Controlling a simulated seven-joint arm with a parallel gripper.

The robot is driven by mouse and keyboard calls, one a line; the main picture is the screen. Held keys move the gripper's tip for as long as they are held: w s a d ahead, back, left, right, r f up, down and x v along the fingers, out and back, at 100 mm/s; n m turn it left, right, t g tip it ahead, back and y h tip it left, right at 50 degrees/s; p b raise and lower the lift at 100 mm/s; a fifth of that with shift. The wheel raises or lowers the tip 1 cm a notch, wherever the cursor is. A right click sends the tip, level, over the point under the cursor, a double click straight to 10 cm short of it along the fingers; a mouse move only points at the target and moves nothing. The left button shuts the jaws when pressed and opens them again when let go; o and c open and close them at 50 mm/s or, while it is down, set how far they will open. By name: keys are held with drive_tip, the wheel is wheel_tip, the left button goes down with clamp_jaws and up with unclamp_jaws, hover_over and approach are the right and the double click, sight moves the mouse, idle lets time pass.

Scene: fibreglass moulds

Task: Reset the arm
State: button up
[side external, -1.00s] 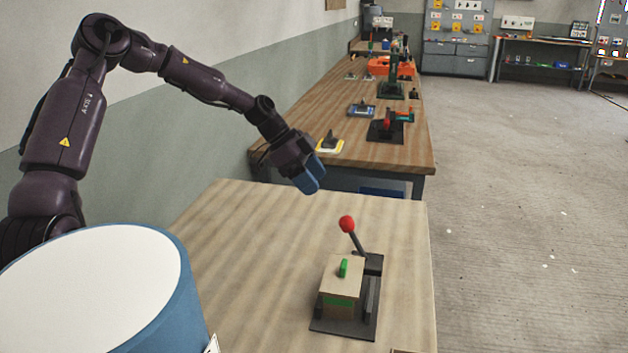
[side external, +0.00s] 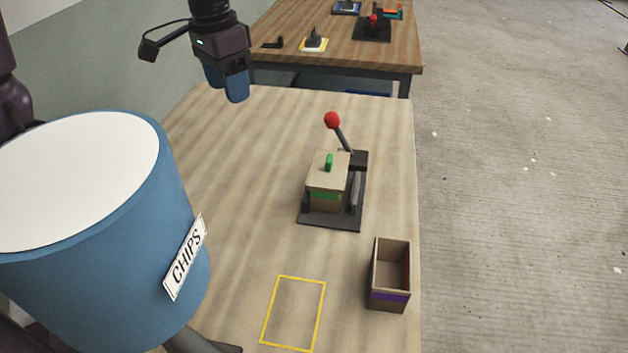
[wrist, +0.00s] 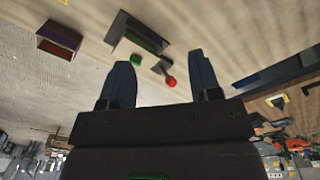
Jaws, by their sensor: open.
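My gripper (side external: 226,86) hangs above the far left part of the wooden table (side external: 240,150). Its blue fingers point down, apart and empty. In the wrist view my gripper (wrist: 163,85) also shows open with nothing between its fingers. My gripper touches nothing on the table and is clear of the lever fixture.
A black fixture (side external: 318,220) with a red-knobbed lever holds a box (side external: 326,186) with a green handle. An open box with a purple band (side external: 389,296) stands front right. A yellow outline (side external: 266,316) is empty. A blue CHIPS bin (side external: 100,270) stands left. Another bench lies behind.

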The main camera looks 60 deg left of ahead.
drive_tip(key=s+d+r+m+t, duration=0.1)
drive_tip(key=s+d+r+t, duration=0.3)
drive_tip(key=s+d+r, duration=0.4)
wheel_tip(320, 180, up, 2)
drive_tip(key=shift+s+r+t, duration=0.1)
drive_tip(key=shift+s+t, duration=0.3)
drive_tip(key=shift+s, duration=0.15)
idle(1.2)
